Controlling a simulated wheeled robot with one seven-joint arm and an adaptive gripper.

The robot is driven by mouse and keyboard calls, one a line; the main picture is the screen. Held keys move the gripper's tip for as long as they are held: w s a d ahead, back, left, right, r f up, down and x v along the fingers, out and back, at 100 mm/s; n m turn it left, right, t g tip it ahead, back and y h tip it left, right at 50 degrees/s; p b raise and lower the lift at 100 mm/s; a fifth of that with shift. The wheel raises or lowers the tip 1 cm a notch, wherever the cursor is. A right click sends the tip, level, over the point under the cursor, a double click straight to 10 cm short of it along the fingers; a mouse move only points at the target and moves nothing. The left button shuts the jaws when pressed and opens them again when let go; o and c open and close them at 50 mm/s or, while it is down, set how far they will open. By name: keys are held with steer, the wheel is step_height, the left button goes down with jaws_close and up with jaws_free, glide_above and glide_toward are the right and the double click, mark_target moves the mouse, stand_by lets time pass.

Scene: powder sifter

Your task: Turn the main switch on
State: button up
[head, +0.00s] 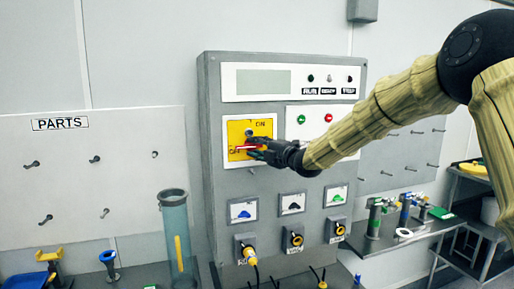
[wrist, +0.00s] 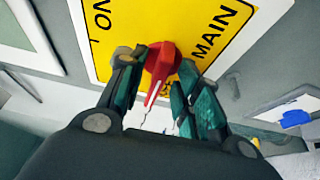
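The main switch is a red handle (head: 247,147) on a yellow plate (head: 262,128) on the upper left of the grey control panel. In the head view it lies roughly level, near the OFF mark and away from the ON mark at upper right. My gripper (head: 262,150) is at the plate, coming from the right and covering part of the switch. In the wrist view, the red handle (wrist: 162,62) is between my two fingers (wrist: 162,78), with small gaps beside its narrow end. The left fingertip is close to its thick end; contact is unclear.
Tools stand on a shelf (head: 400,238) at right.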

jaws_close()
steer(key=shift+f+m+b, duration=0.25)
steer(key=shift+m+b, duration=0.05)
steer(key=shift+b, duration=0.4)
steer(key=m+t+h+b, duration=0.1)
steer(key=m+t+b, duration=0.1)
steer(key=m+b, duration=0.5)
steer(key=m+t+h+b, duration=0.2)
steer(key=m+t+b, duration=0.1)
steer(key=m+b, duration=0.4)
steer(key=m+t+h+b, duration=0.1)
steer(key=m+t+b, duration=0.1)
steer(key=m+b, duration=0.5)
steer(key=shift+s+a+f+m+t+h+b, duration=0.15)
steer(key=shift+a+f+m+t+h+b, duration=0.2)
steer(key=shift+b, duration=1.2)
steer(key=shift+r+m, duration=0.1)
steer(key=shift+m, duration=0.15)
jaws_free()
